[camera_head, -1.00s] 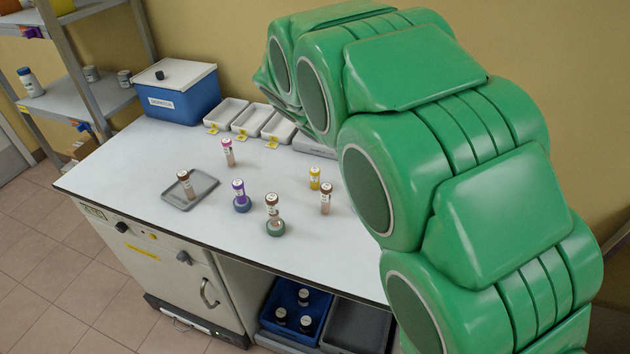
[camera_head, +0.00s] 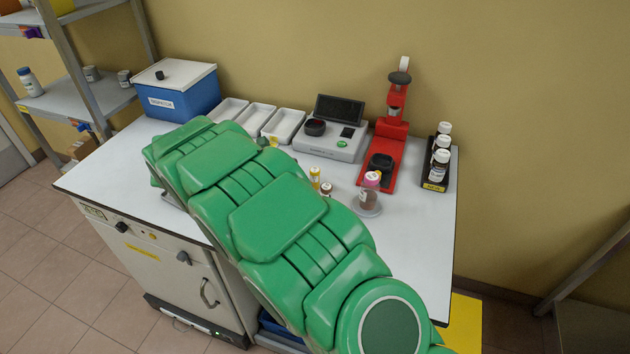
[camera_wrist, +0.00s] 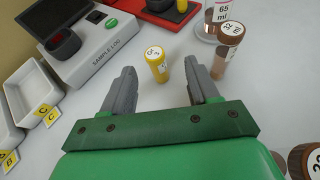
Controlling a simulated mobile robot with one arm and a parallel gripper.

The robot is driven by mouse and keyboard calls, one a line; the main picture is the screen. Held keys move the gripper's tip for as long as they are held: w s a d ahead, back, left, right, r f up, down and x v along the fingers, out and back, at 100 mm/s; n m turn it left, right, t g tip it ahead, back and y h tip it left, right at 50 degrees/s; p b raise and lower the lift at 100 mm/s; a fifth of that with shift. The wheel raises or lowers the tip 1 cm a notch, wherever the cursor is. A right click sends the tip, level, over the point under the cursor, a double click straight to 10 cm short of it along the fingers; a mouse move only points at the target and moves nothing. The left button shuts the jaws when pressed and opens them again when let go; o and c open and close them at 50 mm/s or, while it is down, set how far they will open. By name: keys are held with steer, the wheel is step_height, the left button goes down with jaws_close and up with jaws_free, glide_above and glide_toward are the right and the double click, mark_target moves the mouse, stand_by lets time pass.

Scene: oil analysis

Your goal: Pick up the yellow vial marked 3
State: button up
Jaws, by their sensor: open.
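The yellow vial (camera_wrist: 158,66) stands upright on the white bench in the wrist view, with small lettering on its cap that I cannot read with certainty. It also shows in the head view (camera_head: 315,177), just behind my green arm. My gripper (camera_wrist: 159,82) is open and empty. Its two grey fingers point toward the vial, one to each side of it in the picture, with the vial around and just beyond the fingertips. I see no contact. In the head view my arm hides the gripper.
A brown-capped vial (camera_wrist: 229,45) and a jar marked 65 ml (camera_wrist: 222,14) stand right of the yellow vial. Another brown cap (camera_wrist: 304,160) is near at lower right. A sample log instrument (camera_wrist: 95,50) and white trays (camera_wrist: 30,90) lie left. A red stand (camera_head: 388,150) is behind.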

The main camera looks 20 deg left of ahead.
mark_target(313, 170)
steer(key=shift+w+f, duration=0.15)
steer(key=shift+f, duration=0.1)
steer(key=shift+w+a+x, duration=0.1)
steer(key=shift+x, duration=1.75)
steer(key=shift+w+a+x, duration=0.1)
steer(key=shift+w+x, duration=0.05)
steer(key=shift+x, duration=1.7)
steer(key=shift+r, duration=0.15)
steer(key=c, duration=1)
